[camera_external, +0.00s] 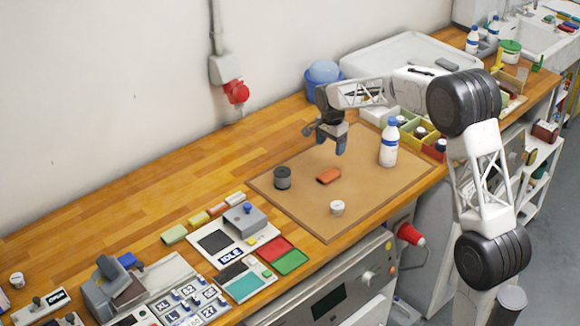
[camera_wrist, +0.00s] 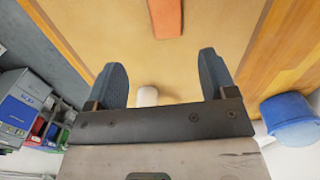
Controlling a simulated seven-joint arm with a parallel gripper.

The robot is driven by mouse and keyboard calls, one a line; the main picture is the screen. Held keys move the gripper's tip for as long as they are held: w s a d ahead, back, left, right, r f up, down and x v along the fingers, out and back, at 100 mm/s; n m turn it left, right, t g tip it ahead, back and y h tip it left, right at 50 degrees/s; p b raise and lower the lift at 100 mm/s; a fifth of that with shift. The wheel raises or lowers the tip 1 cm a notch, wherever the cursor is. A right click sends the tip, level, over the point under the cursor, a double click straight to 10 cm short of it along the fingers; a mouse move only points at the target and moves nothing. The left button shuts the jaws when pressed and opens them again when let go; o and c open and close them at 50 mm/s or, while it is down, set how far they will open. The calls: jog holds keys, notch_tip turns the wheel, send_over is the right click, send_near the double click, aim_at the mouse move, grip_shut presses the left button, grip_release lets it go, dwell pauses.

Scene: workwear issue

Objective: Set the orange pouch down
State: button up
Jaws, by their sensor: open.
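The orange pouch (camera_external: 328,176) lies flat on the tan mat (camera_external: 290,208) on the wooden bench. In the wrist view the pouch (camera_wrist: 166,16) shows at the top, cut off by the picture edge and beyond the fingertips. My gripper (camera_external: 326,140) is above the mat, apart from the pouch and up toward the wall side of it. Its two blue fingers (camera_wrist: 160,78) stand wide apart with nothing held between them.
On the mat stand a dark grey cylinder (camera_external: 282,178), a small white jar (camera_external: 337,208) and a white bottle with a blue cap (camera_external: 389,145). A blue tub (camera_external: 322,78) sits behind my gripper. Green and yellow boxes (camera_external: 415,130) stand at the right.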

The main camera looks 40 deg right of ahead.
jog(key=s+a+r+n, duration=0.3)
jog(key=s+a+r, duration=0.15)
jog(key=s, duration=0.35)
jog(key=s+a+r+n+t, duration=0.1)
jog(key=s+a+r+n, duration=0.2)
jog(key=s+a, duration=0.35)
jog(key=s+a+r+n, duration=0.3)
jog(key=s+a, duration=0.1)
jog(key=s, duration=0.5)
jog(key=s+a+f+n, duration=0.1)
jog(key=s+a+n, duration=0.3)
jog(key=s, duration=0.8)
jog(key=s+a+f+n+t, duration=0.1)
jog(key=s+a+f+n, duration=0.1)
jog(key=s, duration=1)
jog(key=shift+a+n+t, duration=0.3)
jog(key=shift+a+n, duration=0.55)
jog(key=shift+n, duration=0.35)
